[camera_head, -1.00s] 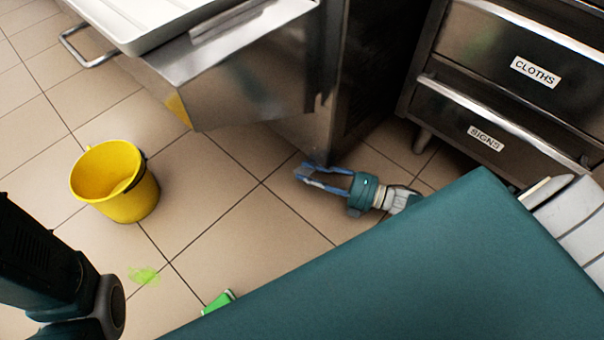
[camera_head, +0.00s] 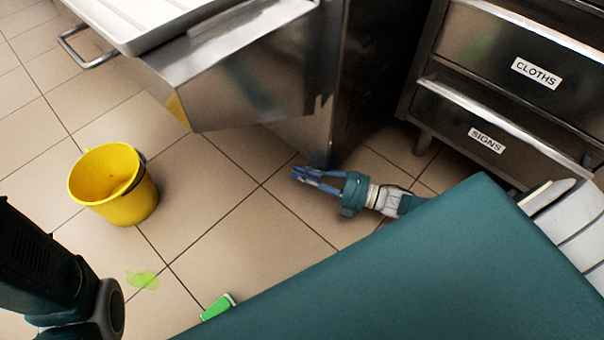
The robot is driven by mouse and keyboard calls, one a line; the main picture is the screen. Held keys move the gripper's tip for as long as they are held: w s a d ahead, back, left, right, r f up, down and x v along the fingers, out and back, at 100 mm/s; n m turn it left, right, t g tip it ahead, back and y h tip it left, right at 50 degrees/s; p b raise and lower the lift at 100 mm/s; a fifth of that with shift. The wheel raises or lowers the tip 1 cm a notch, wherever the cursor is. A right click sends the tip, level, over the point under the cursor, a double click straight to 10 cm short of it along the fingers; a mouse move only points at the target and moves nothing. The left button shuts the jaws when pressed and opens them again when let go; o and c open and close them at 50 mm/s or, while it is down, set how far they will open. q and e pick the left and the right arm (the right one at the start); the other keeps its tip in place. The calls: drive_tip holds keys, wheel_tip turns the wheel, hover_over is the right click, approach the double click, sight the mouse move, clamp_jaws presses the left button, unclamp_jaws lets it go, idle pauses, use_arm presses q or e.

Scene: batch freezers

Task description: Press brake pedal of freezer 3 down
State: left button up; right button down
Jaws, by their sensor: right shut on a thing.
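A steel machine with a dark side (camera_head: 345,85) stands at top centre, its front housing (camera_head: 240,85) jutting over the floor. No number shows on it, so I cannot tell whether it is freezer 3. I cannot make out a brake pedal. My right gripper (camera_head: 302,177) is low over the floor tiles by the machine's bottom corner, its blue fingers pointing left. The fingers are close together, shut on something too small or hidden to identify. My left arm (camera_head: 50,270) enters at lower left; its gripper is out of view.
A yellow bucket (camera_head: 112,185) stands on the tiles at left. A green patch (camera_head: 143,280) and a green object (camera_head: 217,306) lie below it. Drawers labelled CLOTHS (camera_head: 536,73) and SIGNS (camera_head: 487,139) are at right. Tiles between bucket and right gripper are clear.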

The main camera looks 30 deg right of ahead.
drive_tip(key=shift+f, duration=0.1)
drive_tip(key=shift+d+f+n+g+h+p, duration=0.1)
drive_tip(key=shift+f+n+g+h+p, duration=0.25)
drive_tip(key=shift+f+n+p, duration=0.45)
drive_tip(key=shift+w+d+f+n+g+h+p, duration=0.15)
drive_tip(key=shift+f+n+h, duration=0.25)
drive_tip(key=shift+n, duration=0.4)
drive_tip(key=shift+s+d+f+n+g+h+p, duration=0.2)
drive_tip(key=shift+f+n, duration=0.25)
drive_tip(key=shift+n, duration=0.35)
drive_tip(key=c, duration=1.8)
unclamp_jaws()
drive_tip(key=v, duration=1.1)
drive_tip(key=shift+s+d, duration=0.25)
drive_tip(key=shift+s, duration=0.1)
